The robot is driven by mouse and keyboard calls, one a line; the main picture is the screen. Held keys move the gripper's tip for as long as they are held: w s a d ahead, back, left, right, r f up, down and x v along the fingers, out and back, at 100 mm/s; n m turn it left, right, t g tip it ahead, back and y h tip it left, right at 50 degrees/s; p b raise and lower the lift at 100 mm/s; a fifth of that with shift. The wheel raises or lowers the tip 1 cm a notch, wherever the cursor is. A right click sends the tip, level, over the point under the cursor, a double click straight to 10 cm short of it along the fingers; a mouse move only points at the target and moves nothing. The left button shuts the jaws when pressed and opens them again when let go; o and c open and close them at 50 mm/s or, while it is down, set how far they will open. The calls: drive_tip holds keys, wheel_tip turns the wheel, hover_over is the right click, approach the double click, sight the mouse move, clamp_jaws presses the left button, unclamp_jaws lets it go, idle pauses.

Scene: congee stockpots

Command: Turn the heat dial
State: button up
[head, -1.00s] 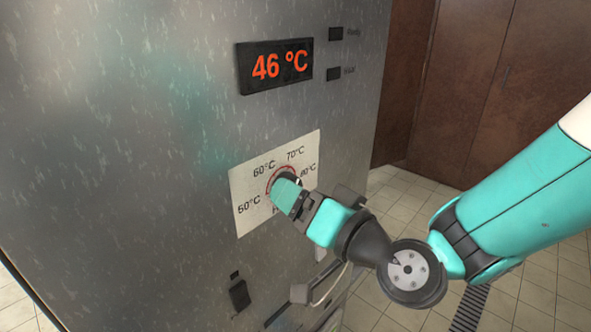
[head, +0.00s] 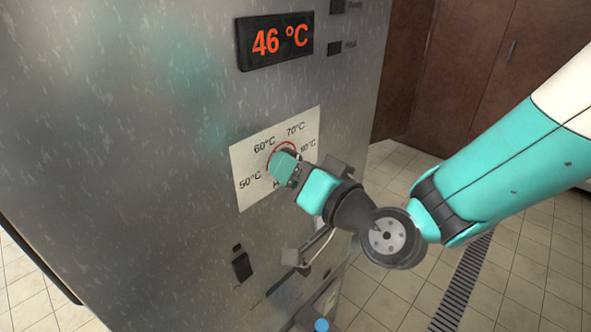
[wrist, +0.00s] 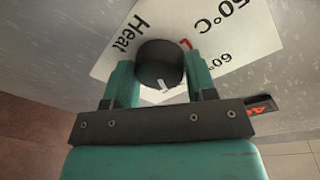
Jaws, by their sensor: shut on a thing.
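The heat dial (wrist: 160,64) is a black round knob with a white mark, on a white label plate (head: 243,165) on the steel front. The plate reads 50, 60, 70 and 80 °C, and "Heat" shows in the wrist view. My gripper (head: 283,160) is shut on the dial. In the wrist view its two teal fingers (wrist: 158,80) sit on either side of the knob. In the head view my gripper hides most of the dial. The display (head: 275,40) above reads 46 °C in orange.
The steel cabinet (head: 130,150) fills the left. A small black switch (head: 241,265) sits below the plate, and two small dark indicators are beside the display. Brown doors (head: 470,70) stand behind. Tiled floor with a drain grate (head: 465,285) is at right.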

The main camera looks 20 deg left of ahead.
drive_tip(key=shift+f, duration=0.15)
drive_tip(key=n+b, duration=0.7)
drive_tip(key=b, duration=0.5)
drive_tip(key=n+g+y+b, duration=0.1)
drive_tip(key=n+b, duration=0.5)
drive_tip(key=b, duration=0.5)
drive_tip(key=n+y+b, duration=0.1)
drive_tip(key=n+b, duration=0.6)
drive_tip(key=b, duration=0.5)
drive_tip(key=shift+w+d+f+n+g+b, duration=0.15)
drive_tip(key=shift+w+f+n+g+b, duration=0.05)
drive_tip(key=shift+f+n+g+b, duration=0.15)
drive_tip(key=n+b, duration=0.3)
drive_tip(key=n+g+b, duration=0.1)
drive_tip(key=n, duration=0.1)
drive_tip(key=shift+r+b, duration=0.35)
drive_tip(key=shift+r, duration=0.1)
drive_tip(key=o, duration=0.9)
